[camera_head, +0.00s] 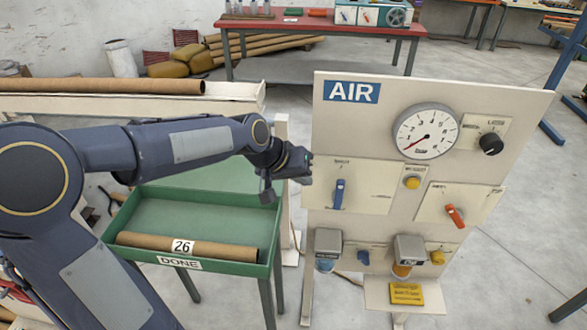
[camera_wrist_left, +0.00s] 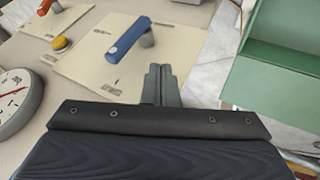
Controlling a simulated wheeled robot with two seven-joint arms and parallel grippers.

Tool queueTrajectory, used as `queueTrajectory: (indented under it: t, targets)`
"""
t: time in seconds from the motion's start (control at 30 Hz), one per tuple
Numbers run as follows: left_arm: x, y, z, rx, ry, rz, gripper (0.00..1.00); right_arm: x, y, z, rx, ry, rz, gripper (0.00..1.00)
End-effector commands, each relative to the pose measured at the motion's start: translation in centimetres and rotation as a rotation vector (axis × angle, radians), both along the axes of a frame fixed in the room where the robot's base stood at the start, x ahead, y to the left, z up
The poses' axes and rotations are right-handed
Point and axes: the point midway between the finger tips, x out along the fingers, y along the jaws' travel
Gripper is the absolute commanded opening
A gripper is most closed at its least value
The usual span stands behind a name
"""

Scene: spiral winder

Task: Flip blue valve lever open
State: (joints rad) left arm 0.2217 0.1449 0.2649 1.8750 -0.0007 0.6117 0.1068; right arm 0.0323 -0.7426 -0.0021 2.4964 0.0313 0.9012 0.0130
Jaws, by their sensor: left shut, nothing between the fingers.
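The blue valve lever (camera_head: 339,195) sits on a cream plate on the left of the upright AIR panel (camera_head: 335,130). In the head view it points nearly straight up and down. In the left wrist view the lever (camera_wrist_left: 127,40) lies slantwise beside a grey pivot stub (camera_wrist_left: 147,39). My left gripper (camera_head: 308,166) is shut and empty, just left of the lever and slightly above it. In the left wrist view its closed fingertips (camera_wrist_left: 161,72) are close to the lever, with a visible gap between them. My right gripper is in neither view.
The panel also carries a gauge (camera_head: 426,132), a black knob (camera_head: 491,143), a yellow button (camera_head: 412,183) and an orange lever (camera_head: 454,215). A green DONE tray (camera_head: 150,195) with a brown tube (camera_head: 220,250) stands below my left arm.

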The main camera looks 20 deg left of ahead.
Motion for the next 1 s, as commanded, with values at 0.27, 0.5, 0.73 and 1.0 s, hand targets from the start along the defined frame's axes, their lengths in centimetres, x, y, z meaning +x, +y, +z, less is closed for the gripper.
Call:
queueTrajectory:
  t: [0.27, 0.5, 0.73, 1.0]
  targets:
    - [1.9, -3.4, -1.8, 0.0, -0.001, -0.007, 0.0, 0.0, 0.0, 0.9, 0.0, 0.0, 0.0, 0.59]
    - [2.3, -4.7, -1.9, 0.001, -0.001, -0.002, 0.0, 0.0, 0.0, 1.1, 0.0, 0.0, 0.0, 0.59]
    - [2.3, -4.7, -2.0, 0.0, -0.001, 0.0, 0.0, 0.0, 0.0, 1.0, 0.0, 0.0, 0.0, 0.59]
    - [2.4, -5.0, -1.7, 0.019, 0.003, -0.003, 0.0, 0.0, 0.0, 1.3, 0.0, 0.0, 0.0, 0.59]
